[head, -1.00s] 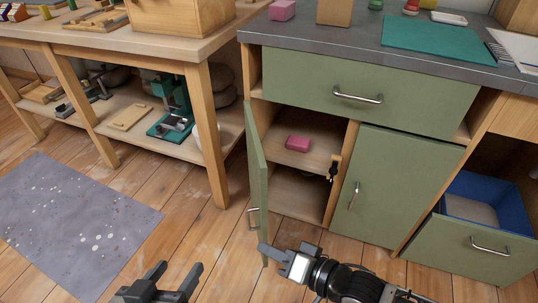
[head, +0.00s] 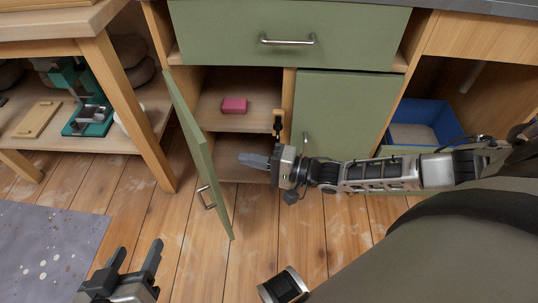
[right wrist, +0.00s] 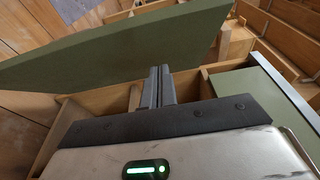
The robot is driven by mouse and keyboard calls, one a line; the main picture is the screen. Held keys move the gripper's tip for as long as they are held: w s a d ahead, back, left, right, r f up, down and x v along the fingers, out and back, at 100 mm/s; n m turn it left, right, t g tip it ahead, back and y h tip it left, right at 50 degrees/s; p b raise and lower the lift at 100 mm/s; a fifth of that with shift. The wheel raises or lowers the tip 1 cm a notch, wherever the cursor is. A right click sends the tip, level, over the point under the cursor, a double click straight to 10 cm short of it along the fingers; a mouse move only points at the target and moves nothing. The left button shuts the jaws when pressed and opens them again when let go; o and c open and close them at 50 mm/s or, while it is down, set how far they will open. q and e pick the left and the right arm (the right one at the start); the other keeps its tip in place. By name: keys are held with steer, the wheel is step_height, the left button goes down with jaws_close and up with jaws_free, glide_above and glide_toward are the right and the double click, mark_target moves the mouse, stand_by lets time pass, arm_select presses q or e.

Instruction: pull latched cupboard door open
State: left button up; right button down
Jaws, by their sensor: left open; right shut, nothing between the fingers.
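The green cupboard door (head: 199,155) on the left stands swung open, its bar handle (head: 206,197) on the outer face. The compartment behind it is exposed, with a pink block (head: 234,105) on its shelf. A dark latch piece (head: 278,122) sits on the divider at the opening's right edge. My right gripper (head: 243,160) is shut and empty, in front of the opening on the door's inner side, fingers pointing left toward the door. The right wrist view shows its closed fingers (right wrist: 158,86) near the green panel (right wrist: 120,58); contact is unclear. My left gripper (head: 138,248) is open and empty, low in front.
A shut green door (head: 345,108) and a drawer (head: 290,30) adjoin the opening. At right is a blue bin (head: 428,117). A workbench leg (head: 130,115) stands left of the door. A grey mat (head: 45,245) lies on the floor; the planks before the door are clear.

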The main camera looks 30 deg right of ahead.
arm_select(q)
steer(key=shift+r, duration=0.1)
arm_select(e)
steer(key=a, duration=0.1)
steer(key=w+a, duration=0.1)
steer(key=a, duration=0.3)
steer(key=shift+w+a, duration=0.15)
steer(key=shift+w, duration=0.1)
